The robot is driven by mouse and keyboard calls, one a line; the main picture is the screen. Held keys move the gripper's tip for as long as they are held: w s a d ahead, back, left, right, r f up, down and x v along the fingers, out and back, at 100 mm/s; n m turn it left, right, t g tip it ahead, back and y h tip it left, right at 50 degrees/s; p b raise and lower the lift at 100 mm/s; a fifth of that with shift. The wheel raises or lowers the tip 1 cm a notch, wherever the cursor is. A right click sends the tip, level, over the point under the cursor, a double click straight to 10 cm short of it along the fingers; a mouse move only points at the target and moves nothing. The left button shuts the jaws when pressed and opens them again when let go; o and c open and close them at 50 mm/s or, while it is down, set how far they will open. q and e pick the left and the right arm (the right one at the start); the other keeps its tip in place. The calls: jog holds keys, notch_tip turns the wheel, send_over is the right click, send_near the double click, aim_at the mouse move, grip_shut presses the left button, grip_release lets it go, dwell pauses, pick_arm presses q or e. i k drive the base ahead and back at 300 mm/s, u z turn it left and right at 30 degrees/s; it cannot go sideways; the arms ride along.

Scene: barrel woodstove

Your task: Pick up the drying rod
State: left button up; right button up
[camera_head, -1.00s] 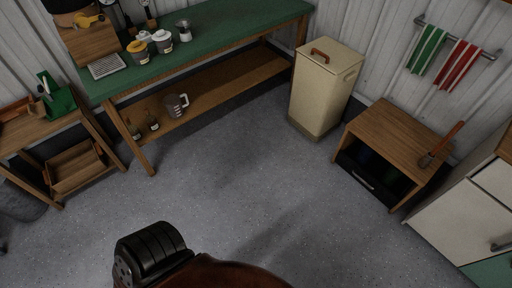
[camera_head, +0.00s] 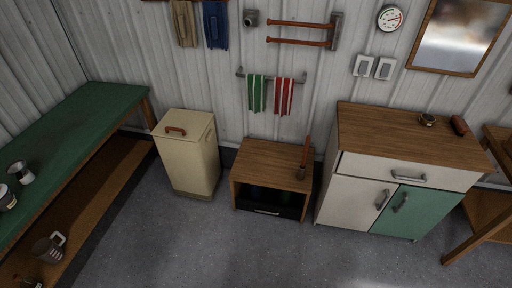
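Two reddish-brown rods (camera_head: 297,33) stick out to the left from a grey wall bracket (camera_head: 335,32) at the top centre, one above the other. Below them a grey metal rail (camera_head: 270,76) is fixed to the wall, with a green striped towel (camera_head: 257,94) and a red striped towel (camera_head: 284,96) hanging from it. I cannot tell which of these is called the drying rod. Neither of my grippers shows in the view.
A small wooden cabinet (camera_head: 262,158) with a brush-like tool (camera_head: 303,165) on top stands below the towels. A cream bin (camera_head: 187,160) is left, a wood-topped cabinet (camera_head: 400,140) right. A green-topped bench (camera_head: 75,130) lines the left side. The grey floor (camera_head: 250,245) in front is clear.

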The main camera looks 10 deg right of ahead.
aim_at(308, 139)
jog(key=u, duration=0.5)
jog(key=i, duration=1.75)
jog(key=z, duration=0.35)
